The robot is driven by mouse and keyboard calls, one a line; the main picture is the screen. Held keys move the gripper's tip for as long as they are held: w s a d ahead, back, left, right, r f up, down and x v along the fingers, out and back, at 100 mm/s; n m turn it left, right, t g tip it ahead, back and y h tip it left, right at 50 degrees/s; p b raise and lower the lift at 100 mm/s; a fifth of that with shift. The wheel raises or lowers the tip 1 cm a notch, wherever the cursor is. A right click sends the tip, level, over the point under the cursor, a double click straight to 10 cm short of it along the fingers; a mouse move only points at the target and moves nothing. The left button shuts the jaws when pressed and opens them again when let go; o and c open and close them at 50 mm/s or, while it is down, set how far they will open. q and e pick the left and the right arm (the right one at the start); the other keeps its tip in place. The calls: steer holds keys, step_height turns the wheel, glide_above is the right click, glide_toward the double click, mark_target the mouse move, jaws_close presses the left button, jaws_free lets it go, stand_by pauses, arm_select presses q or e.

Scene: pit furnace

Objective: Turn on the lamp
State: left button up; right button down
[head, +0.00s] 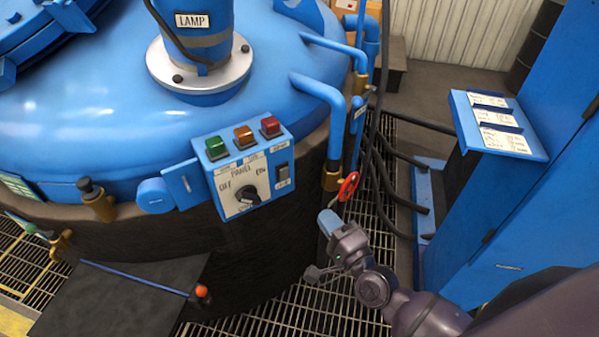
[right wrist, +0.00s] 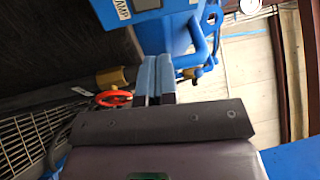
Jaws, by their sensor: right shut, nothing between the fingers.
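A blue cylinder labelled LAMP (head: 192,45) stands on a pale flange on top of the blue furnace lid (head: 110,100). A control panel (head: 225,205) on the furnace side carries green, orange and red buttons, a black OFF/ON knob (head: 247,194) and a small black switch (head: 283,172). Which way the knob points is hard to tell. My right gripper (head: 328,220) is right of and below the panel, apart from it, just below a red valve wheel (head: 348,186). Its blue fingers (right wrist: 155,75) are together and empty. My left gripper is not in view.
Blue pipes (head: 337,100) and dark hoses run close to my right gripper. A blue cabinet (head: 540,190) with a sloped labelled shelf (head: 500,155) stands at the right. A lever with an orange ball (head: 202,291) is at the lower left. Metal grating (head: 330,310) covers the floor.

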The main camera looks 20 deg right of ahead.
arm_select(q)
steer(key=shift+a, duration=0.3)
arm_select(e)
steer(key=shift+a, duration=0.1)
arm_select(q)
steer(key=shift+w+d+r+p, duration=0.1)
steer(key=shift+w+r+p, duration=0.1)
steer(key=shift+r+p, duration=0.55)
arm_select(e)
glide_toward(288, 168)
steer(key=x, duration=0.7)
steer(key=shift+w+r, duration=0.1)
steer(key=shift+w, duration=0.15)
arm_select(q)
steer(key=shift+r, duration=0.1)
arm_select(e)
steer(key=shift+a, duration=0.1)
steer(key=shift+w+r, duration=0.15)
steer(key=shift+w, duration=0.15)
steer(key=shift+s, duration=0.1)
